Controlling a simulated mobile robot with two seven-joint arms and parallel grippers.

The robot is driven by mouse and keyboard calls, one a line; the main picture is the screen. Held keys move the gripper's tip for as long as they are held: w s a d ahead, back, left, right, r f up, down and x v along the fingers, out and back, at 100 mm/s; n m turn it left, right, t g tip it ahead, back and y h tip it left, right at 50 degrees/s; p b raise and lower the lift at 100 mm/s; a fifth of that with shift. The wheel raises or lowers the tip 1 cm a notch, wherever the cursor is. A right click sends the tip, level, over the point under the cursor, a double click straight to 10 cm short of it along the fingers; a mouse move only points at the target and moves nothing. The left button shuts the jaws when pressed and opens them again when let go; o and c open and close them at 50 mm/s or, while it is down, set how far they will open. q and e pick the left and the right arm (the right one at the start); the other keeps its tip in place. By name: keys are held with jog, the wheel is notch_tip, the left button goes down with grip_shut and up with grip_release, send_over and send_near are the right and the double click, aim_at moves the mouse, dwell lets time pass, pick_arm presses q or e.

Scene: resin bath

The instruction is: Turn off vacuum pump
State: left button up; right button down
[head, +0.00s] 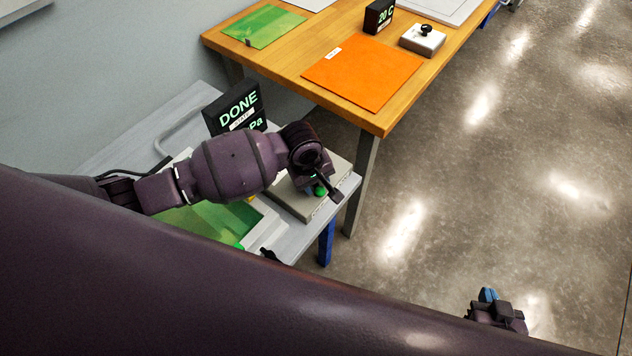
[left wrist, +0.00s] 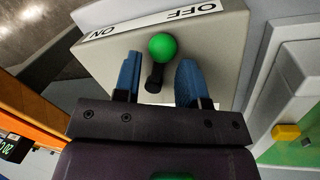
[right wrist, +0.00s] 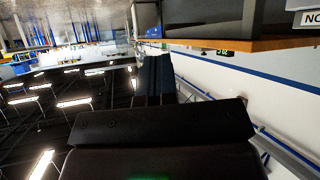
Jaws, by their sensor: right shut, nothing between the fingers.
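The pump switch is a pale box (left wrist: 225,60) with ON and OFF printed on a white strip and a black lever with a green ball knob (left wrist: 162,46). I cannot tell surely which word the lever leans toward. In the head view the green knob (head: 320,190) shows beside my left gripper (head: 326,184), on the box (head: 296,205) at the grey table's right end. In the left wrist view my left gripper (left wrist: 159,80) is open, its blue fingers on either side of the lever. My right gripper (head: 488,295) is shut and empty, low over the floor; its fingers (right wrist: 155,70) are together.
A black display reading DONE (head: 238,108) stands behind my left arm. A green panel in a pale frame (head: 264,232) lies left of the switch box. A wooden table (head: 375,118) with an orange sheet (head: 362,72) stands behind. Open floor (head: 480,180) lies to the right.

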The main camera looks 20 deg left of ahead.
pick_arm(q)
jog(key=shift+f, duration=0.3)
jog(key=shift+c, duration=0.3)
jog(key=c, duration=0.6)
jog(key=shift+o, duration=0.2)
jog(key=shift+w+r+p, duration=0.1)
jog(key=shift+r+p, duration=0.25)
jog(key=shift+p, duration=0.6)
jog(key=shift+a+m+p, duration=0.1)
jog(key=shift+m+p, duration=0.4)
jog(key=shift+p, duration=0.35)
jog(key=shift+f+p, duration=0.1)
jog(key=shift+p, duration=0.3)
jog(key=shift+f+m, duration=0.15)
jog(key=shift+m, duration=0.15)
pick_arm(e)
jog(key=shift+s+d+r+g, duration=0.2)
jog(key=shift+s+r+g, duration=0.2)
jog(key=shift+s+r, duration=0.55)
